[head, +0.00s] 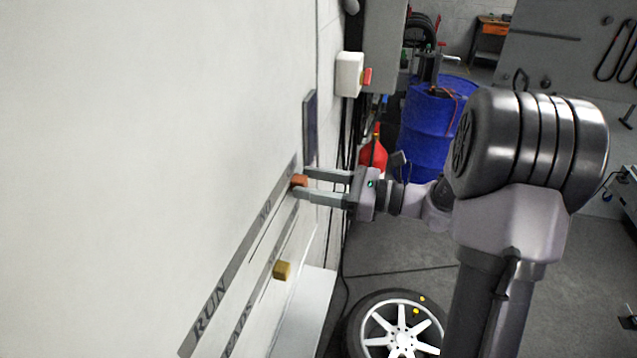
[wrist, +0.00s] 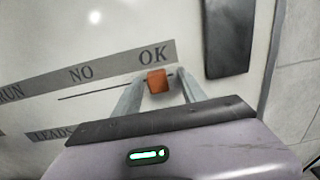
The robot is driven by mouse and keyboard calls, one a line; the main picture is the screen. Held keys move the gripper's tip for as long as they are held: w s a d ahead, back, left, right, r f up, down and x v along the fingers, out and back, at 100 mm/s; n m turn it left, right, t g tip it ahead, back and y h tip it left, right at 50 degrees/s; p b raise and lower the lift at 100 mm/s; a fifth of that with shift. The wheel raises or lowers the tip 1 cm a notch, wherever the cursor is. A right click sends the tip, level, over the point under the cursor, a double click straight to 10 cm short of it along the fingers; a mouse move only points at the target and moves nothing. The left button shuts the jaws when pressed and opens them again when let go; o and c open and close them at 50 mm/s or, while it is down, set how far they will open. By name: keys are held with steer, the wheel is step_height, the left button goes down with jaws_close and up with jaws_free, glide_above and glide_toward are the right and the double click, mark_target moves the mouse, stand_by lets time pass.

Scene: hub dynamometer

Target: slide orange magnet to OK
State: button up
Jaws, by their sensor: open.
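The orange magnet (head: 299,180) sits on the white wall board near the far end of the upper grey label strip (head: 213,308). In the wrist view the magnet (wrist: 156,81) is just below the word OK (wrist: 153,55), near the right end of a thin dark line. The words NO and RUN lie further left on the strip. My gripper (head: 302,183) is open at the board, with one finger on each side of the magnet. In the wrist view the fingers of my gripper (wrist: 158,83) flank it; whether they touch it I cannot tell.
A yellow magnet (head: 282,270) sits on the board by a second, lower label strip. A dark panel (wrist: 229,45) is on the wall right of OK. A white switch box (head: 349,74) with a red part is beyond.

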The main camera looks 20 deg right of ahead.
steer(key=v, duration=1.7)
steer(key=shift+d, duration=0.2)
steer(key=shift+s, duration=0.1)
